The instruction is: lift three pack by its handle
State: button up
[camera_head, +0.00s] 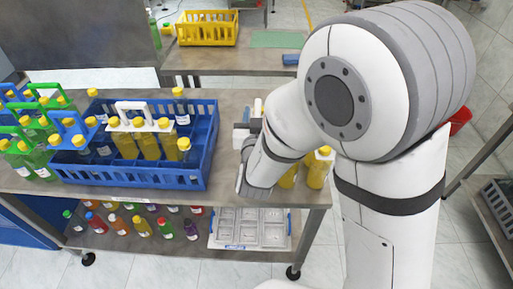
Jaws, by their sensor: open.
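A pack of yellow bottles with a white handle (131,107) stands upright in a blue crate (135,177) on the table. A blue-handled pack (69,124) stands at the crate's left side. Two more yellow-capped bottles (318,170) stand at the table's right end, partly hidden behind my arm; I cannot tell whether they belong to a pack or have a handle. My gripper (247,128) shows only in part, right of the crate and apart from the white handle. It is open and I see nothing held in it.
Green-handled packs (38,91) crowd the table's left end. The lower shelf holds several small coloured bottles (141,226) and a white compartment tray (250,229). A back table carries a yellow crate (208,28). My arm covers the table's right end.

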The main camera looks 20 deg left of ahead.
jog(key=shift+x, duration=0.8)
jog(key=shift+s, duration=0.1)
jog(key=shift+c, duration=0.3)
grip_shut()
dwell(0.3)
